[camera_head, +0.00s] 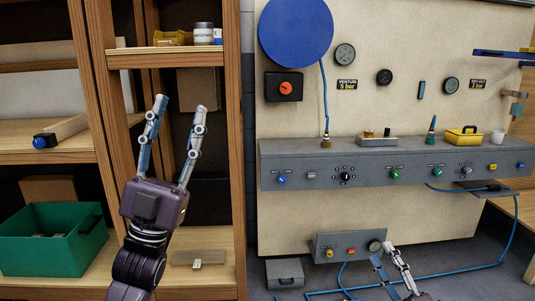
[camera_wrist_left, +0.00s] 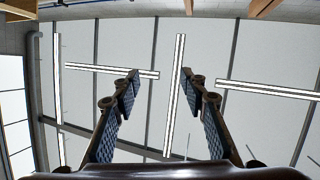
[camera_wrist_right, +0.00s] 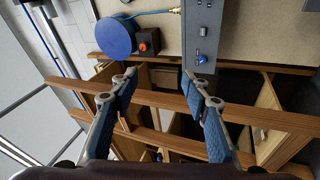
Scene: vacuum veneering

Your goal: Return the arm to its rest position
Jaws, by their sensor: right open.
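My left gripper (camera_head: 181,106) points upward in front of the wooden shelf unit (camera_head: 104,75), with its two fingers apart and nothing between them. In the left wrist view it is open and empty (camera_wrist_left: 161,80) against the ceiling. My right gripper (camera_head: 383,252) shows at the bottom of the head view, in front of the lower control box (camera_head: 338,247). In the right wrist view its fingers (camera_wrist_right: 159,76) are apart with nothing held, and the shelf's wooden boards show beyond them. Most of both arms is out of view.
A long grey control panel (camera_head: 300,170) runs along the beige wall board (camera_head: 420,60). A green crate (camera_head: 60,258) stands on the lower shelf at left, near my left arm. A grey box (camera_head: 285,273) and a blue hose (camera_head: 450,272) lie low at right.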

